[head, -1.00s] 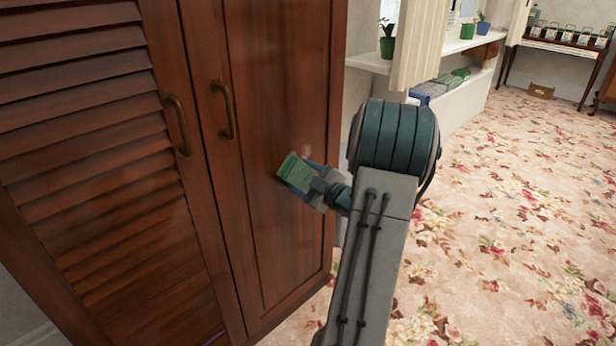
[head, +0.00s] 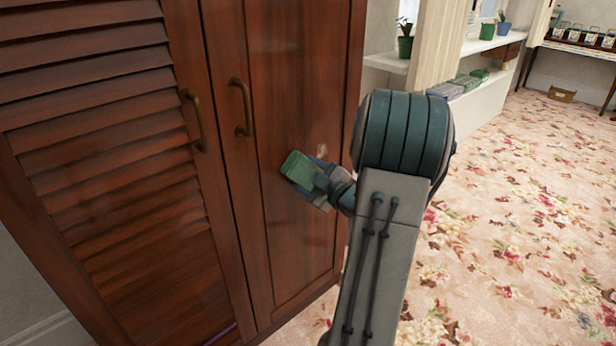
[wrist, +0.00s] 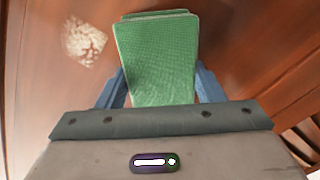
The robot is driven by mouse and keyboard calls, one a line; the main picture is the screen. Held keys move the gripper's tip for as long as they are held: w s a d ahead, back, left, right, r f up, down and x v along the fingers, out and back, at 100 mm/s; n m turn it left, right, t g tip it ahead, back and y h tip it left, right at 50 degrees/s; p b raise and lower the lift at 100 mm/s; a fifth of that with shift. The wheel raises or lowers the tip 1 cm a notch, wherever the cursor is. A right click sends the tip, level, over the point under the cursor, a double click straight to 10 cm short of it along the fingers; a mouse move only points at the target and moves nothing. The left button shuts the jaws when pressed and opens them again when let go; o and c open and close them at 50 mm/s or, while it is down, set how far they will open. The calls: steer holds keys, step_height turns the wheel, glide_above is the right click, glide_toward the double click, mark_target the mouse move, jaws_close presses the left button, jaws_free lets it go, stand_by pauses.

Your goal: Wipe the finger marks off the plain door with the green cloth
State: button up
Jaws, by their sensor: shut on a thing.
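The plain door (head: 285,90) is the smooth brown right-hand door of the wardrobe, with a curved brass handle (head: 241,107). My gripper (head: 312,172) is shut on the folded green cloth (head: 298,168), in front of the middle of this door. In the wrist view the green cloth (wrist: 157,58) sticks out ahead between the blue fingers. A whitish patch of finger marks (wrist: 84,41) shows on the door to the left of the cloth; a faint pale smudge (head: 322,151) shows beside my gripper in the head view. I cannot tell whether the cloth touches the door.
The louvered door (head: 100,130) with its own handle (head: 193,120) is on the left. A white shelf (head: 470,50) with potted plants stands behind at right. A cardboard box (head: 561,94) lies by a far table. The floral carpet (head: 520,220) at right is open floor.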

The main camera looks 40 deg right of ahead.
mark_target(328, 153)
steer(key=shift+w+d+r, duration=0.1)
steer(key=shift+w+d, duration=0.05)
steer(key=shift+d, duration=1.65)
steer(key=shift+w+d+r, duration=0.1)
steer(key=shift+w+d, duration=0.05)
steer(key=shift+d, duration=1.65)
steer(key=shift+w+d+r, duration=0.1)
steer(key=shift+w+d, duration=0.05)
steer(key=shift+d, duration=1.65)
steer(key=shift+s+a+f+b, duration=0.1)
steer(key=shift+a+b, duration=0.4)
steer(key=shift+a, duration=1.8)
steer(key=shift+s+a+b, duration=0.2)
steer(key=shift+a+b, duration=0.25)
steer(key=shift+a, duration=1.1)
steer(key=shift+s+a+b, duration=0.2)
steer(key=shift+a+b, duration=0.25)
steer(key=shift+a, duration=1.1)
steer(key=shift+d, duration=0.1)
steer(key=s, duration=0.6)
steer(key=shift+d, duration=0.2)
steer(key=shift+s, duration=0.15)
steer(key=shift+s+d+b, duration=0.15)
steer(key=shift+s+b, duration=0.2)
steer(key=shift+s, duration=1.05)
